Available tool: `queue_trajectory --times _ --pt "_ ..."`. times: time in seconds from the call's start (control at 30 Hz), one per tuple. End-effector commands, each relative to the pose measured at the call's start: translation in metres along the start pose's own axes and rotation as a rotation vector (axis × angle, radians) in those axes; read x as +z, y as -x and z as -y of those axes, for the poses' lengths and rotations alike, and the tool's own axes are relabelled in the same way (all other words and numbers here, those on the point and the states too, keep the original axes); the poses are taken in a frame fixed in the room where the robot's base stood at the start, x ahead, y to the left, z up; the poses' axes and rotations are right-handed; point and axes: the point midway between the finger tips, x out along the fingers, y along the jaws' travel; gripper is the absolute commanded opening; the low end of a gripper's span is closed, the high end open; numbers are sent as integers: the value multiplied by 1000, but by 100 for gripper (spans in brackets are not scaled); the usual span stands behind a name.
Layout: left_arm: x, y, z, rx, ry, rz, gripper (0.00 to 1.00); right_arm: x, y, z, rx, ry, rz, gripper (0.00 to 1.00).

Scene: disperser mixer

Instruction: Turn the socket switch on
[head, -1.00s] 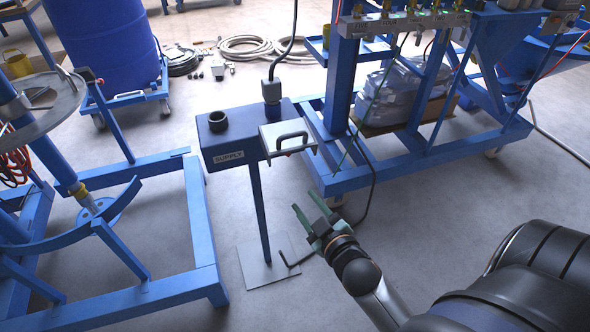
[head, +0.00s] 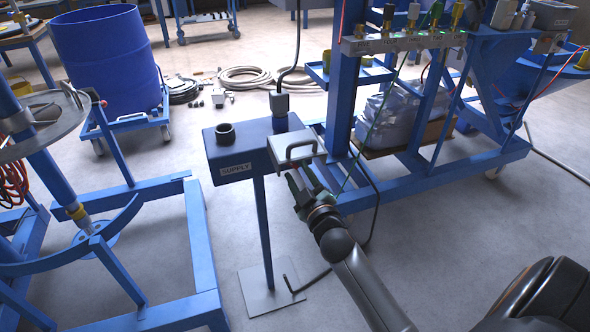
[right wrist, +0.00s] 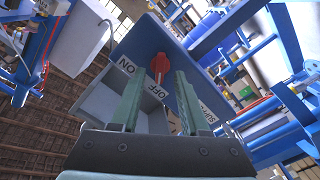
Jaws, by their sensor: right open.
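The socket stand has a blue box labelled SUPPLY (head: 228,168) on a post. My right gripper (head: 299,180) is open just below the grey unit. Its two green fingers (right wrist: 157,78) point at the lever, which appears between the fingertips; contact is not clear. My left gripper is not in view.
A blue wheeled frame (head: 430,188) stands close on the right of the socket stand. A blue mixer frame (head: 200,240) stands on the left. A cable hangs beside the stand. A blue drum (head: 110,60) and coiled hoses (head: 245,77) are behind.

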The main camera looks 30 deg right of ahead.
Motion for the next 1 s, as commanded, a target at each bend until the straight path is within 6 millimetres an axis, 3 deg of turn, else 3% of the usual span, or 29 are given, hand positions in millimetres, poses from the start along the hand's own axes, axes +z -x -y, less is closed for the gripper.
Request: queue_trajectory --times 0.2,0.57,0.9,1.0 --pt "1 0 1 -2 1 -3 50 0 -20 0 0 -1 -1 45" --pt "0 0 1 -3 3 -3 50 0 -24 0 -1 -1 0 45" --pt "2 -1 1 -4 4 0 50 0 -24 0 -1 -1 0 7" --pt "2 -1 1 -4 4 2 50 0 -24 0 -1 -1 0 0"
